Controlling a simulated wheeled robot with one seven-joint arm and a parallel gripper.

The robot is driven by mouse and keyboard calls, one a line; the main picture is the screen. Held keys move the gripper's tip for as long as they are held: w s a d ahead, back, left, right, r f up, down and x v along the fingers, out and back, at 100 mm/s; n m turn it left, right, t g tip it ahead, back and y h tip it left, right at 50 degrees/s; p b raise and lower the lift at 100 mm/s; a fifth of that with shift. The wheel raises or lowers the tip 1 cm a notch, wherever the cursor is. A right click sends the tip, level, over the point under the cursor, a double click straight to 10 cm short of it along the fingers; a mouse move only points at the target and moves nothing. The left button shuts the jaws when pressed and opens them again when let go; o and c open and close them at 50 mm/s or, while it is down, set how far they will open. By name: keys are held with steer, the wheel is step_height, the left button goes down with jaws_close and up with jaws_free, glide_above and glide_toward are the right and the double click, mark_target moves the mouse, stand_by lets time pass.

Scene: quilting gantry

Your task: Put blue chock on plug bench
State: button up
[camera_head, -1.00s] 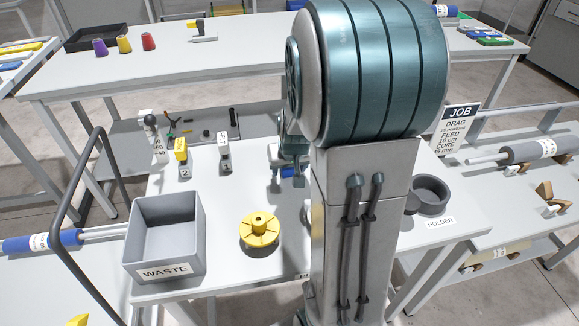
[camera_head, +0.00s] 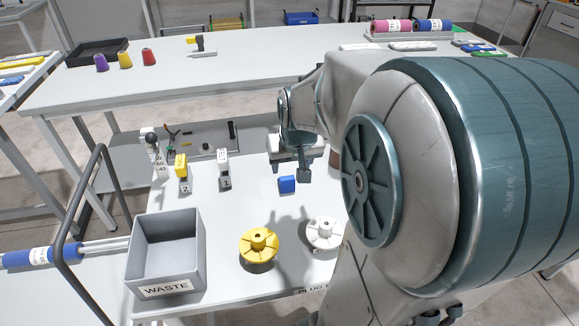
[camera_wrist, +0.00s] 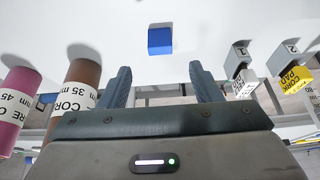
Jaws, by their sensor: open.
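The blue chock (camera_head: 287,184) is a small block resting on the white plug bench (camera_head: 220,208), whose front edge carries a partly hidden PLUG label. My gripper (camera_head: 304,172) is just right of and above the chock in the head view, apart from it. In the wrist view, my gripper (camera_wrist: 162,82) has its two dark fingers wide apart with nothing between them. The chock (camera_wrist: 160,41) lies on the white surface beyond the fingertips, roughly centred between them.
A grey WASTE bin (camera_head: 165,250), a yellow flanged plug (camera_head: 259,243) and a white one (camera_head: 324,233) stand near the front. Numbered holders 2 (camera_head: 183,172) and 1 (camera_head: 224,170) stand left of the chock. Magenta (camera_wrist: 20,92) and brown (camera_wrist: 82,82) cores show in the wrist view.

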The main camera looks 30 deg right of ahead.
steer(key=s+a+n+g+y, duration=0.1)
steer(key=s+a+n+g, duration=0.1)
steer(key=s+a, duration=1)
steer(key=shift+s+a+f+n, duration=0.15)
steer(key=shift+a+n, duration=0.1)
steer(key=shift+n, duration=0.35)
